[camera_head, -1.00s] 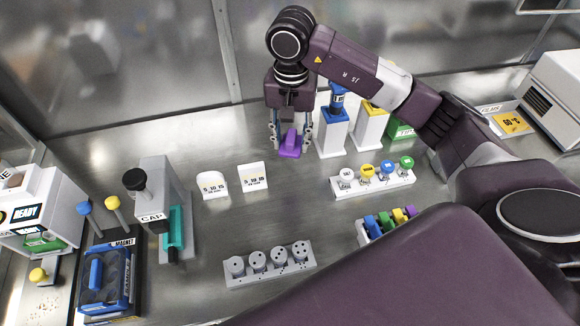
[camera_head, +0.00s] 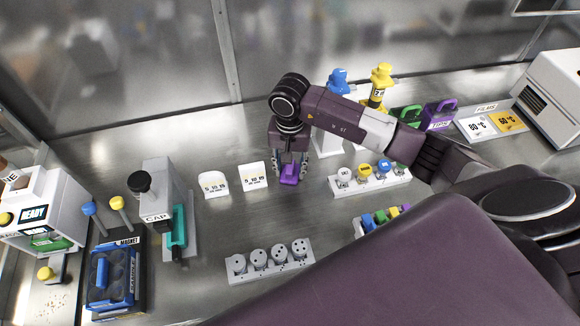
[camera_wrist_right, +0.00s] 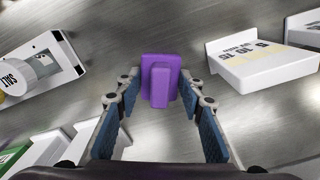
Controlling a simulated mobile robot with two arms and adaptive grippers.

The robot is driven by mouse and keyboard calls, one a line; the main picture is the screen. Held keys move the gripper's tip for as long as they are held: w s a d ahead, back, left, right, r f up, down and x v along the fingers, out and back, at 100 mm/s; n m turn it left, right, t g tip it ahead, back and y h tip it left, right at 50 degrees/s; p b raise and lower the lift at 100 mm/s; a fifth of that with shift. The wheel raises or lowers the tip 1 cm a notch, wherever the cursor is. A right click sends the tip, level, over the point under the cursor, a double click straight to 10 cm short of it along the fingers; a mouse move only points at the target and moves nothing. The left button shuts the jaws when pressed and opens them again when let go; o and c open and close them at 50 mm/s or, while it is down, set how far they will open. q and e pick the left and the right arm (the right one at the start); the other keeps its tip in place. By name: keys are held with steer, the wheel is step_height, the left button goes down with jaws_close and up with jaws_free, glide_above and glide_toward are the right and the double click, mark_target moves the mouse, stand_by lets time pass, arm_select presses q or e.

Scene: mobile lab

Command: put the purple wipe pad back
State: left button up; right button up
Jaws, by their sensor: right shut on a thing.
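The purple wipe pad (camera_head: 289,175) is in my right gripper (camera_head: 291,166), which is shut on it and points down. In the right wrist view the pad (camera_wrist_right: 160,82) shows as a purple block with a raised grip at the tips of my right gripper (camera_wrist_right: 160,100). The gripper is over the table between the white label stand (camera_head: 253,177) and the rack with coloured knobs (camera_head: 398,180). A small rack (camera_head: 360,229) with blue, green, yellow and purple pieces is to the right and nearer, partly hidden by my arm. My left gripper is not in view.
A grey rack of several cylinders (camera_head: 270,262) stands in front. A capping device (camera_head: 160,190) and a blue magnet rack (camera_head: 111,278) are at left. Blue (camera_head: 338,82) and yellow (camera_head: 380,82) bottles stand behind my arm. The table's middle is clear.

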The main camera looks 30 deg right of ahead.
mark_target(290, 167)
steer(key=shift+f, duration=0.2)
steer(key=o, duration=1)
steer(key=shift+r, duration=0.1)
steer(key=shift+r, duration=0.1)
step_height(290, 167, up, 12)
steer(key=b, duration=0.3)
